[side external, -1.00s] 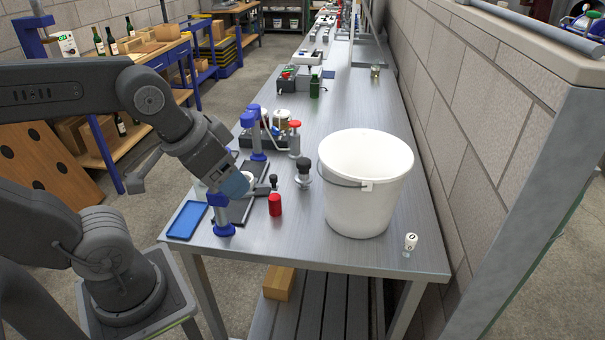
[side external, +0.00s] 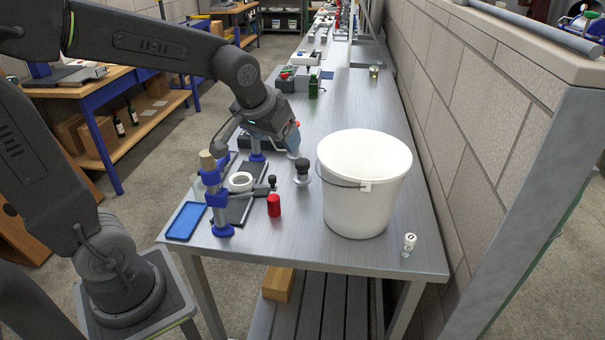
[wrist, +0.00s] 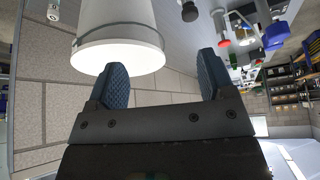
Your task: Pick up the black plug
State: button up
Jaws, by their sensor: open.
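A black-topped piece (side external: 303,166) with a grey metal lower part stands upright on the bench, just left of the white bucket; it looks like the black plug. It also shows as a dark knob at the top edge of the wrist view (wrist: 189,12). A smaller black knob (side external: 272,181) sits farther left, by the red cylinder. My gripper (side external: 293,140) is above the bench, a little behind and above the black-topped piece, apart from it. In the wrist view its two blue pads (wrist: 165,76) are wide apart with nothing between them.
The white bucket (side external: 361,200) stands close on the right. A red cylinder (side external: 274,205), a blue-and-grey stand (side external: 218,200), a white ring (side external: 241,181) and a blue tray (side external: 186,221) lie to the left. A small white-capped vial (side external: 409,244) stands near the right edge.

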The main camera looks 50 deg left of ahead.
jog(key=w+a+f+n+y, duration=0.1)
jog(key=w+a+f+n, duration=0.2)
jog(key=w+a+f, duration=0.7)
send_near(302, 161)
jog(key=x, duration=0.4)
jog(key=shift+w+f, duration=0.25)
jog(key=shift+w, duration=0.05)
jog(key=shift+x, duration=2.9)
jog(key=shift+s, duration=0.15)
jog(key=c, duration=1)
